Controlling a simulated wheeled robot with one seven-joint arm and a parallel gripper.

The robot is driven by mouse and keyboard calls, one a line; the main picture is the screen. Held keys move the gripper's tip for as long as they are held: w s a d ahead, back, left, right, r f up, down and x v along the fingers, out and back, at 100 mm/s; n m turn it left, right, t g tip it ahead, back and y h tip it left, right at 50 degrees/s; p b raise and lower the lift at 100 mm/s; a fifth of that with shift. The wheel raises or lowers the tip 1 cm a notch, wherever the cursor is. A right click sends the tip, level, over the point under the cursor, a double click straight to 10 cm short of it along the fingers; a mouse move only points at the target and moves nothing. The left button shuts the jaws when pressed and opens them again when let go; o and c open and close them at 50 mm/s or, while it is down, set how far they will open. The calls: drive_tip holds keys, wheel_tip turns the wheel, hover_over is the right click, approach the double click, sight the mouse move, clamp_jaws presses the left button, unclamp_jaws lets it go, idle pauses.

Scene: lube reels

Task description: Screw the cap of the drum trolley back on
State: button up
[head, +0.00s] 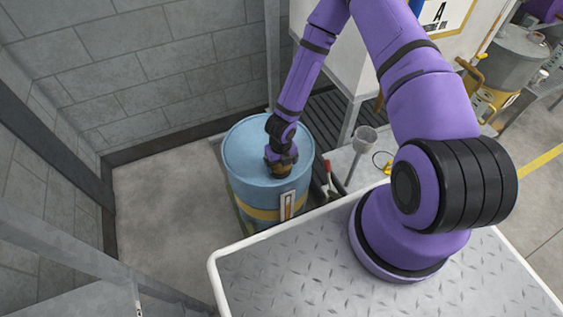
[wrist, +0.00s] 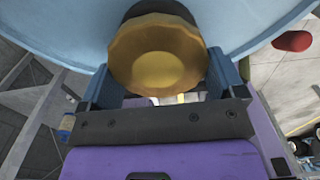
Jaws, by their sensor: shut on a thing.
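The drum (head: 245,155) is light blue with a yellow band and stands upright on its trolley against the wall. My gripper (head: 281,160) points down at the near right part of the drum's top. The cap (wrist: 158,56) is brass-coloured and many-sided, and fills the space between my fingers in the wrist view. My gripper (wrist: 158,75) is shut on it, one blue finger on each side. A dark round part shows behind the cap against the blue drum top. I cannot tell whether the cap's thread is engaged, since its underside is hidden.
A grey funnel (head: 365,138) stands right of the drum. A red-handled thing (head: 327,172) is close beside the drum. My tread-plate deck fills the front. A grey block wall (head: 140,75) is behind, with bare floor (head: 160,200) left of the drum.

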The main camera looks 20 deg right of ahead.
idle(0.3)
drive_tip(key=shift+m, duration=1.3)
drive_tip(key=o, duration=0.7)
drive_tip(key=shift+r, duration=0.1)
drive_tip(key=shift+r, duration=2.9)
